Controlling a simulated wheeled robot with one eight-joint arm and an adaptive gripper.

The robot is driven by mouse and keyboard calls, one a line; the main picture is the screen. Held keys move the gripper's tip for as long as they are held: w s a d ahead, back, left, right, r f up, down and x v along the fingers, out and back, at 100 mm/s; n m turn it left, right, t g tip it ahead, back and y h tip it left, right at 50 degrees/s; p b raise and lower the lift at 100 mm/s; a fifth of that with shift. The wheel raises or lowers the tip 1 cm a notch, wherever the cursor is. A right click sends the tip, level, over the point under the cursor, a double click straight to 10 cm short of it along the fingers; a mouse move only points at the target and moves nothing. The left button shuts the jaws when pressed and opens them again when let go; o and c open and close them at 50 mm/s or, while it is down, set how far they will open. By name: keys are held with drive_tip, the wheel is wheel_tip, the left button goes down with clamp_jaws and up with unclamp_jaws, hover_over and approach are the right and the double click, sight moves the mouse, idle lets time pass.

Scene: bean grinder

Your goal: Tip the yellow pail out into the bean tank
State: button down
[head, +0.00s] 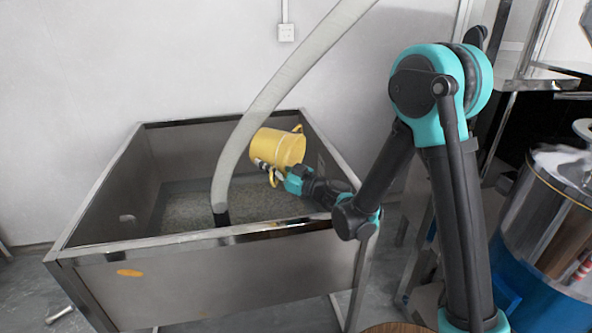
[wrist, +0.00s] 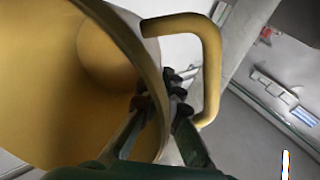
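The yellow pail (head: 281,147) is held in the air above the right part of the bean tank (head: 195,238), a metal bin with an open top. The pail is tipped well over onto its side. In the wrist view, the inside of the pail (wrist: 45,90) looks smooth and bare, with no beans visible; one looped handle (wrist: 207,60) shows at right. My gripper (head: 262,165) is closed on the pail's side beside a handle; its fingertips also show in the wrist view (wrist: 165,95). A grey-brown layer of beans (head: 185,210) covers the tank floor.
A thick pale hose (head: 262,105) runs down into the tank just left of the pail. A blue and metal cylindrical machine (head: 535,240) stands at right, near a metal frame. The wall (head: 120,60) is behind the tank.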

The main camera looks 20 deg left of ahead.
sight(271, 154)
drive_tip(key=shift+s+d+r+y, duration=0.1)
drive_tip(key=shift+d+r+y, duration=0.4)
drive_tip(key=shift+y, duration=0.4)
drive_tip(key=shift+d+r+t+y, duration=0.15)
drive_tip(key=shift+d+r+y, duration=0.1)
drive_tip(key=shift+r, duration=0.35)
drive_tip(key=shift+d+r+t+y, duration=0.1)
drive_tip(key=shift+d+r+y, duration=0.1)
drive_tip(key=shift+r, duration=0.45)
drive_tip(key=shift+d+r+t+y, duration=0.15)
drive_tip(key=shift+d+r+y, duration=0.1)
drive_tip(key=shift+r, duration=0.35)
idle(0.3)
drive_tip(key=shift+h, duration=0.9)
drive_tip(key=f, duration=0.1)
drive_tip(key=a+f, duration=0.1)
drive_tip(key=f, duration=0.2)
drive_tip(key=shift+a, duration=0.25)
drive_tip(key=shift+a+f+g+h, duration=0.25)
drive_tip(key=shift+a+g+h, duration=0.1)
drive_tip(key=shift+h, duration=0.15)
drive_tip(key=shift+a, duration=0.1)
